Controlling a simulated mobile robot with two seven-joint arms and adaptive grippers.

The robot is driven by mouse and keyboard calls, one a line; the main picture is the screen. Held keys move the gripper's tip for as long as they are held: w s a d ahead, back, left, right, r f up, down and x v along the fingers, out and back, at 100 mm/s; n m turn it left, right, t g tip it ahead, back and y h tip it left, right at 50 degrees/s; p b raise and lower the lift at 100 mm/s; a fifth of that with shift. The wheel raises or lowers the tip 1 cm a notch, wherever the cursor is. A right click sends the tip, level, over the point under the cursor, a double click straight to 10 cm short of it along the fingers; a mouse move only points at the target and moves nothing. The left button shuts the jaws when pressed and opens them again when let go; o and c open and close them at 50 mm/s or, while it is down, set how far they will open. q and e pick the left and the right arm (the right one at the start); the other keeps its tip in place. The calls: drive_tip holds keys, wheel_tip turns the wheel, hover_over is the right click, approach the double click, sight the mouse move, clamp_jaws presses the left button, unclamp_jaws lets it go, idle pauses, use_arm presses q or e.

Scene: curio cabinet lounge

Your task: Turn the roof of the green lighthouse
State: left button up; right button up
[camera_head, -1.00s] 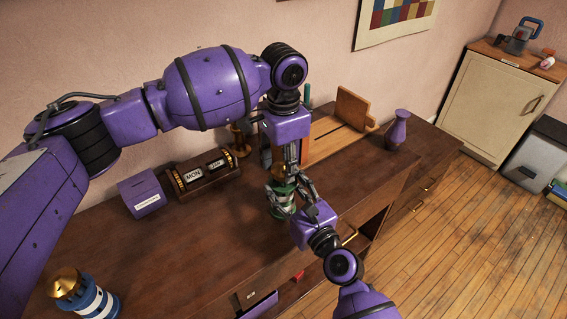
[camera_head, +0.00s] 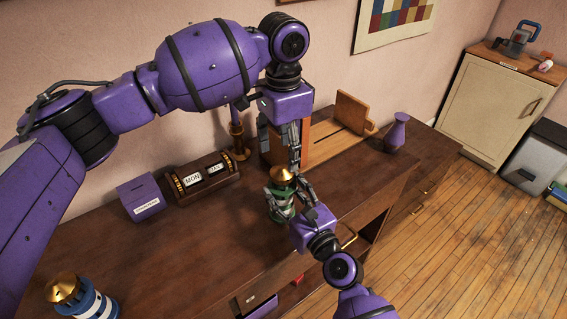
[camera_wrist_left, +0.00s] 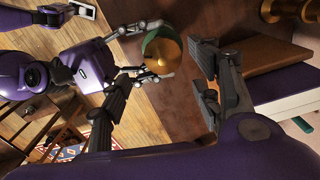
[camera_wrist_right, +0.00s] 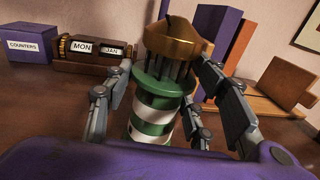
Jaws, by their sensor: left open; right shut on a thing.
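The green lighthouse (camera_head: 280,205) has green and white bands and a gold roof (camera_head: 281,175). It stands upright on the dark wooden desk. In the right wrist view its striped body (camera_wrist_right: 155,118) is between the fingers of my right gripper (camera_head: 287,203), which is shut on it, and the gold roof (camera_wrist_right: 172,40) is uncovered. My left gripper (camera_head: 281,150) is open and empty, above and behind the roof. In the left wrist view the roof (camera_wrist_left: 163,55) shows from above, between the open fingers but beyond them.
A blue and white lighthouse (camera_head: 88,299) stands at the desk's front left. A purple counters box (camera_head: 141,197), a MON/JAN calendar (camera_head: 202,177), a brass stand (camera_head: 238,140), wooden boards (camera_head: 335,130) and a purple vase (camera_head: 397,132) stand along the back. A drawer is open in front.

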sight(284, 168)
use_arm(q)
wheel_tip(284, 168, up, 6)
drive_tip(key=shift+r, duration=0.15)
idle(0.4)
wheel_tip(284, 168, down, 12)
drive_tip(key=n, duration=0.4)
drive_tip(key=shift+n, duration=0.4)
drive_tip(key=c, duration=1.1)
